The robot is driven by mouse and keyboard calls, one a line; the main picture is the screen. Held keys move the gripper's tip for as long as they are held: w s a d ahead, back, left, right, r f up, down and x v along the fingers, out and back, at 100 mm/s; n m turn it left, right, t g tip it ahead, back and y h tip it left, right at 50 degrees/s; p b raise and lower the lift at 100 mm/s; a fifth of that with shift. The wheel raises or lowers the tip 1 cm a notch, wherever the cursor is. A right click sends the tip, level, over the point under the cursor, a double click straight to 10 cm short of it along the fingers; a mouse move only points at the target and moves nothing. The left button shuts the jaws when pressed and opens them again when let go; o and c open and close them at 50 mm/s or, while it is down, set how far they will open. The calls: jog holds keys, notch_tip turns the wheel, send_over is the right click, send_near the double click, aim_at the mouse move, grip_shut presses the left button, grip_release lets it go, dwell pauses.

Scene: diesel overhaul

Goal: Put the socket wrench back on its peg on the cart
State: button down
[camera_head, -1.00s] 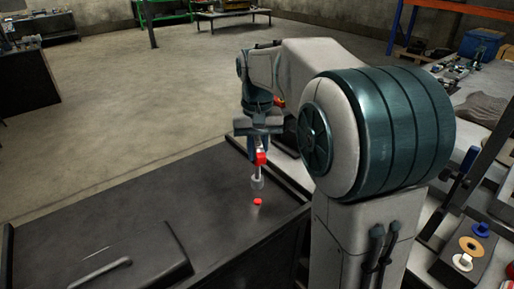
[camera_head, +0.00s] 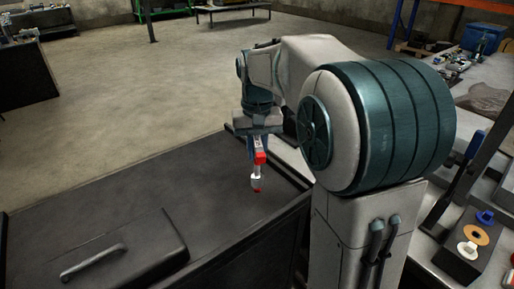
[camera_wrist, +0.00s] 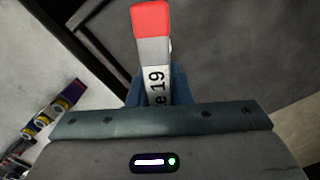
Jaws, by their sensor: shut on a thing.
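The socket wrench (camera_head: 257,180) is upright, with a red and grey upper part and a pale metal socket at its lower end. My gripper (camera_head: 258,147) is shut on its upper part, above the dark cart top (camera_head: 75,195). A small red peg (camera_head: 257,191) shows just under the socket, mostly hidden by it. I cannot tell whether socket and peg touch. In the wrist view the wrench (camera_wrist: 151,45) shows its red end and a label ending in "e 19", between the blue fingers of my gripper (camera_wrist: 156,92).
A dark raised case with a handle (camera_head: 92,262) lies on the cart's near left. A workbench (camera_head: 488,190) on the right carries a dark block with coloured rings (camera_head: 475,238). The rest of the cart top is clear.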

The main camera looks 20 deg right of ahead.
jog(key=shift+f, duration=0.15)
jog(key=shift+f+b, duration=0.8)
jog(key=shift+f, duration=0.2)
jog(key=c, duration=0.7)
grip_release()
notch_tip(320, 180, up, 9)
jog(key=p, duration=0.7)
jog(key=shift+p, duration=0.4)
